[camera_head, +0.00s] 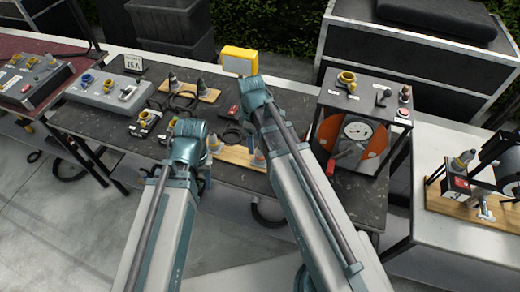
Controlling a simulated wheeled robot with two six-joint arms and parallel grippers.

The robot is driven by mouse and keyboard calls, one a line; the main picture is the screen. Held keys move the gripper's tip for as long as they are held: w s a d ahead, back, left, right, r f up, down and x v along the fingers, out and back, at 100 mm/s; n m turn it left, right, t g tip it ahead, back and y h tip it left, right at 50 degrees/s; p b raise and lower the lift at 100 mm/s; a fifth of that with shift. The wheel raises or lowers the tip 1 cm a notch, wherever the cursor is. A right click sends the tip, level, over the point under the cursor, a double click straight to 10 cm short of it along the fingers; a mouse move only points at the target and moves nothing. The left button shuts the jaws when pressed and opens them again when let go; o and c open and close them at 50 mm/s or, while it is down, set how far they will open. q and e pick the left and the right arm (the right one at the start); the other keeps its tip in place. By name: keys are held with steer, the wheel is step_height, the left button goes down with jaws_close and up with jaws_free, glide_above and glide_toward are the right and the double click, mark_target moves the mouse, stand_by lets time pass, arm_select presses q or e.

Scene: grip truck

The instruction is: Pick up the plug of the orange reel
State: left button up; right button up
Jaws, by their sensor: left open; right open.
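The orange reel (374,141) sits in a dark frame at the right end of the dark table (120,125). It has a pale round hub. On the frame's top are a yellow socket (346,80) and a small grey-and-red upright piece (404,95). Similar grey plug-like pieces stand on wooden strips; I cannot tell which plug belongs to the reel. My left gripper (206,172) is over the middle of the table, largely hidden by its own arm. My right gripper (246,108) is further back, left of the reel, also mostly hidden. Both are open and appear empty.
A yellow box (239,60) stands at the table's back edge. A grey socket box (108,92) and a "16 A" sign (134,65) stand left. Black cable coils (184,100) lie on the table. A light table (440,225) with another reel is at the right.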

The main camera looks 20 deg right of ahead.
step_height(320, 180, up, 3)
steer(key=w+d+n+p, duration=0.1)
steer(key=w+d+n, duration=0.1)
steer(key=d, duration=0.1)
steer(key=b, duration=0.8)
glide_above(260, 154)
steer(key=w, duration=0.1)
steer(key=f, duration=0.8)
steer(key=shift+w+d+f, duration=0.15)
steer(key=shift+d+f, duration=0.15)
step_height(260, 154, down, 6)
steer(key=b, duration=0.5)
steer(key=shift+w+r+b, duration=0.15)
steer(key=shift+r+b, duration=0.05)
steer(key=shift+b, duration=0.1)
arm_select(q)
step_height(260, 154, down, 11)
arm_select(e)
steer(key=shift+r, duration=0.1)
jaws_close()
